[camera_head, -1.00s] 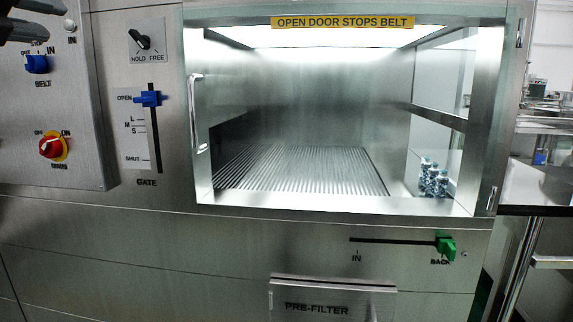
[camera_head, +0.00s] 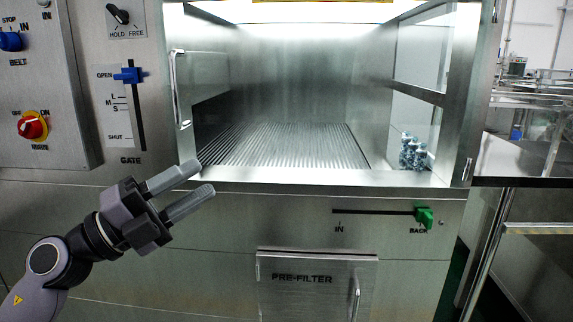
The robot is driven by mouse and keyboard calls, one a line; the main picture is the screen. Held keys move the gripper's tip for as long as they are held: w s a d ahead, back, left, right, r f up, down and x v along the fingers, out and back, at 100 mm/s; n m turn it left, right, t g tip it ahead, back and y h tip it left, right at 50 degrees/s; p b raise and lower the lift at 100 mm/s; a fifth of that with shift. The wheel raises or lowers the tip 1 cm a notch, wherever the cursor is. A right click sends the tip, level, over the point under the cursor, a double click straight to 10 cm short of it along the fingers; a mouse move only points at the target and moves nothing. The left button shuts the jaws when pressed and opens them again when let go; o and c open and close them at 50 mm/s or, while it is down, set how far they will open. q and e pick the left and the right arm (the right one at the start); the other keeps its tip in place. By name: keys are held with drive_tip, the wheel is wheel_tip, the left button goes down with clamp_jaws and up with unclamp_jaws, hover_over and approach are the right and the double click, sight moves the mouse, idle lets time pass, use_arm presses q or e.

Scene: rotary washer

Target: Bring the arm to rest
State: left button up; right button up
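My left gripper (camera_head: 190,190) is in the lower left of the head view, in front of the washer's front panel. Its two grey fingers are apart with nothing between them, and they point right and slightly up. The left arm (camera_head: 60,262) comes in from the lower left corner. The fingers show below the left edge of the washer's opening; I cannot tell how far they are from the panel. My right gripper is not in view.
The washer chamber has a ribbed belt (camera_head: 290,148) and small metal parts (camera_head: 413,153) at its right. The blue gate lever (camera_head: 129,75) is at OPEN, the red switch (camera_head: 32,126) is at left. The green slider (camera_head: 424,217) is at BACK. A PRE-FILTER door (camera_head: 315,298) is below.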

use_arm(q)
drive_tip(key=s+a+f+n+t+y, duration=0.1)
drive_tip(key=a+f+n+t+y, duration=0.1)
drive_tip(key=f+n+y, duration=0.5)
drive_tip(key=s+a+f+n+t+y, duration=0.2)
drive_tip(key=f+n+t+y, duration=0.1)
drive_tip(key=f+n, duration=0.7)
drive_tip(key=s+a+f+n+t+y, duration=0.15)
drive_tip(key=f+n+y, duration=0.25)
drive_tip(key=f+n, duration=0.45)
drive_tip(key=s+f+n+g+y, duration=0.15)
drive_tip(key=s+f+g, duration=0.25)
drive_tip(key=s+f, duration=0.5)
drive_tip(key=s+f+n+g+y, duration=0.15)
drive_tip(key=s+f+g, duration=0.25)
drive_tip(key=s+f, duration=0.5)
wheel_tip(320, 180, up, 14)
drive_tip(key=w+p, duration=0.1)
drive_tip(key=p, duration=1.7)
drive_tip(key=shift+w+a, duration=0.4)
drive_tip(key=shift+a, duration=0.05)
drive_tip(key=shift+t, duration=0.25)
